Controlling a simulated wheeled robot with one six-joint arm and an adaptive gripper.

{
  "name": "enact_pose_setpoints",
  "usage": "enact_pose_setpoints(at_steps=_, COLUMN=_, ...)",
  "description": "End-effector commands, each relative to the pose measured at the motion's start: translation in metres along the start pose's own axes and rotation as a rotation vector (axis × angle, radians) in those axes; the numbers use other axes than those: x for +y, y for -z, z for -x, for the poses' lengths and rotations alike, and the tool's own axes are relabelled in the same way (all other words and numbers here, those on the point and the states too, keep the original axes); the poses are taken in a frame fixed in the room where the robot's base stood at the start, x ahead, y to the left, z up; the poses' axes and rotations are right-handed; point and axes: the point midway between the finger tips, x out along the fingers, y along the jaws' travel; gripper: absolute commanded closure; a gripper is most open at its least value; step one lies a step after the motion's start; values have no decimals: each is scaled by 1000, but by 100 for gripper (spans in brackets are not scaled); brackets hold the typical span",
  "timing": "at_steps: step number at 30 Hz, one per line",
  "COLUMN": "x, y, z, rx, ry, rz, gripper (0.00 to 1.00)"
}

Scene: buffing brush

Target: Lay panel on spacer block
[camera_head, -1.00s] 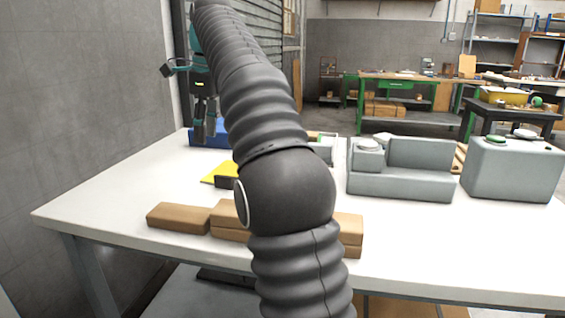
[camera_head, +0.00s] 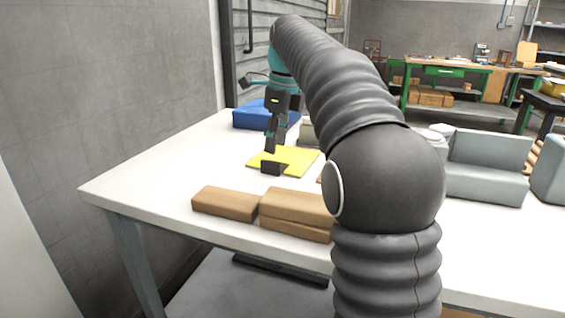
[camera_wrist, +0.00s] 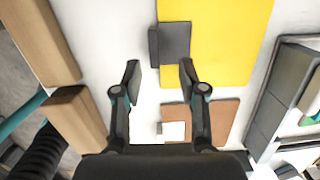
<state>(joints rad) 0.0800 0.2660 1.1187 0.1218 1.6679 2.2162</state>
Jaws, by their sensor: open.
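My gripper (camera_head: 275,143) points down above the table near the yellow sheet, its fingers apart and empty; it also shows in the wrist view (camera_wrist: 160,78). A dark grey block (camera_wrist: 177,42) sits at the edge of the flat yellow sheet (camera_wrist: 226,40), just beyond the fingertips in the wrist view. A flat brown piece (camera_wrist: 218,120) lies beside the sheet, with a small white piece (camera_wrist: 173,131) at its edge. My arm mostly hides it in the head view. I cannot tell for certain which of these are the panel and the spacer block.
Brown blocks (camera_head: 225,201) lie along the front edge of the white table (camera_head: 150,185), some stacked (camera_head: 297,208). A blue bin (camera_head: 250,116) stands at the back left. Grey housings (camera_head: 487,165) stand at the right. The table's left part is clear.

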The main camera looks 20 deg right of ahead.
Motion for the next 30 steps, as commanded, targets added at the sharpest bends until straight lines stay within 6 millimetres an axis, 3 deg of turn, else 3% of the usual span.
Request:
enact_pose_setpoints(at_steps=13, x=9, y=-2, z=-48, rx=0, ry=-1, rz=1, gripper=58)
enact_pose_setpoints(at_steps=23, x=8, y=-2, z=-54, rx=0, ry=0, rz=2, gripper=58)
enact_pose_setpoints(at_steps=28, x=8, y=-2, z=-54, rx=0, ry=0, rz=2, gripper=96)
enact_pose_setpoints(at_steps=30, x=8, y=-2, z=-54, rx=0, ry=0, rz=2, gripper=100)
